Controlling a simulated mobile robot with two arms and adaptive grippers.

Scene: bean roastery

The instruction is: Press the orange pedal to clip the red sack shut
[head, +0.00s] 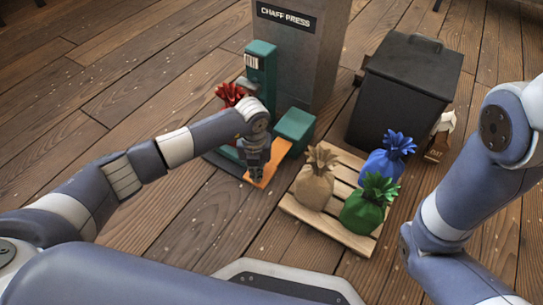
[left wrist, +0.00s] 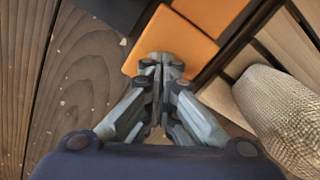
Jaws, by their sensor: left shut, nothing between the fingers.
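The orange pedal (head: 275,157) sits low at the front of the teal clip machine (head: 261,70). It also shows in the left wrist view (left wrist: 185,35), past my fingertips. The red sack (head: 229,94) is at the machine; its gathered red top shows, and my left arm hides most of its body. My left gripper (head: 256,177) is shut and empty, pointing down over the pedal. In the left wrist view its fingertips (left wrist: 161,66) overlap the pedal's near edge; I cannot tell whether they touch it. My right gripper is out of view.
A pallet (head: 335,229) right of the pedal holds a tan sack (head: 314,183), a blue sack (head: 384,163) and a green sack (head: 364,209). A dark bin (head: 405,95) and the grey chaff press (head: 325,50) stand behind. The wooden floor at left is clear.

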